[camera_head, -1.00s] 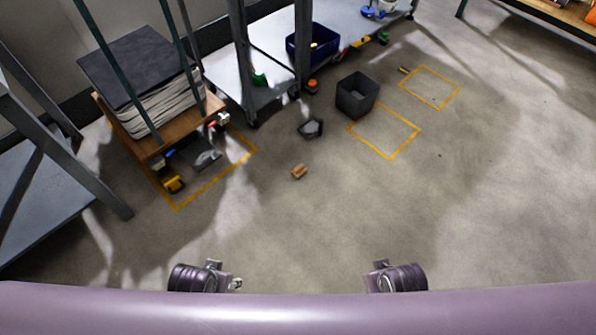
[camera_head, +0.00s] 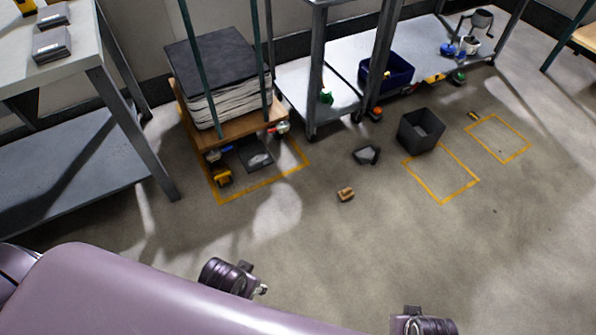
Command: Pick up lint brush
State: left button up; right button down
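A small tan-brown block-like object (camera_head: 345,194) lies on the open concrete floor near the middle of the head view. It may be the lint brush, but it is too small to tell. Another small thing with a yellowish end (camera_head: 474,115) lies by the far yellow floor square. No other thing is clearly a lint brush. Purple parts of my own body fill the lower edge.
A wooden dolly (camera_head: 231,133) with stacked sheets stands left of centre. A grey workbench (camera_head: 60,70) is at left, with a lower shelf. A dark open bin (camera_head: 420,130) and a dark grey piece (camera_head: 367,155) sit on the floor.

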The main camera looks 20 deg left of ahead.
aim_at(346, 195)
jog(key=i+l, duration=0.9)
